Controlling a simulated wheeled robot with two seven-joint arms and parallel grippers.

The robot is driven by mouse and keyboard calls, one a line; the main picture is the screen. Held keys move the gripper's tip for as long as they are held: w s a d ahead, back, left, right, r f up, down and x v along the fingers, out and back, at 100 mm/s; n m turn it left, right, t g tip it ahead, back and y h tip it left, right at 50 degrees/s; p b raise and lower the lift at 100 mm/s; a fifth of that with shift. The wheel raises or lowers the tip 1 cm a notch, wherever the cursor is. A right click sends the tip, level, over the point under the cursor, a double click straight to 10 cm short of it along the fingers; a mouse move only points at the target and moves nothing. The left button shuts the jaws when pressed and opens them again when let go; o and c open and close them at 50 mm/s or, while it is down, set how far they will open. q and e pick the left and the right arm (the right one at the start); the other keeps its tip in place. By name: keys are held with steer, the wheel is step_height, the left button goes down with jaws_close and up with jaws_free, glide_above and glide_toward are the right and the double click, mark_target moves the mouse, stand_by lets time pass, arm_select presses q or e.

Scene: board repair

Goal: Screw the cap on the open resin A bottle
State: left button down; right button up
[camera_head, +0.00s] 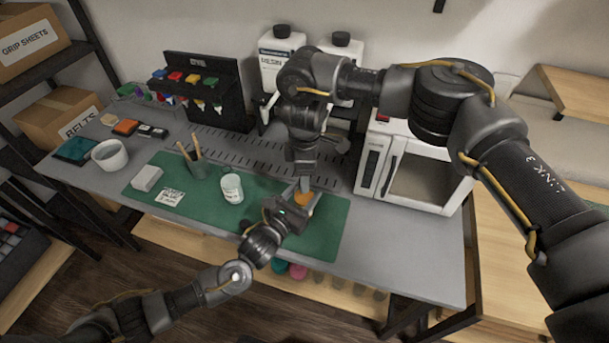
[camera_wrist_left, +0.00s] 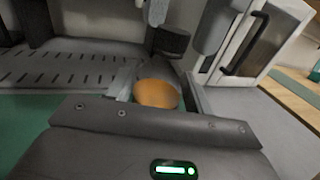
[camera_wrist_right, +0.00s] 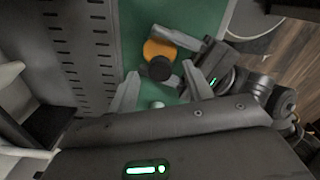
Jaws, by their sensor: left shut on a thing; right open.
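An orange-bodied bottle (camera_head: 305,198) is over the green mat, with my left gripper (camera_head: 299,204) shut on it. Its orange body shows between the left fingers in the left wrist view (camera_wrist_left: 157,93). A black cap (camera_wrist_right: 160,68) is at the bottle's top; it also shows in the left wrist view (camera_wrist_left: 170,42). I cannot tell whether it is fully seated. My right gripper (camera_wrist_right: 158,86) is open above the bottle, its fingers apart on either side of the cap. In the head view the right gripper (camera_head: 304,183) hides much of the bottle and cap.
A labelled white cup (camera_head: 232,188), a pen holder (camera_head: 197,168) and a white block (camera_head: 147,178) are on the green mat (camera_head: 326,235). White jugs (camera_head: 277,52) stand behind. A white oven (camera_head: 424,180) is close on the right. The front right table is clear.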

step_height(320, 180, up, 11)
stand_by(0.4)
arm_select(q)
steer(key=c, duration=0.5)
jaws_free()
steer(key=b+v, duration=0.1)
steer(key=v, duration=0.8)
steer(key=shift+s+a, duration=0.1)
steer(key=shift+v, duration=0.75)
arm_select(e)
steer(key=shift+f, duration=0.55)
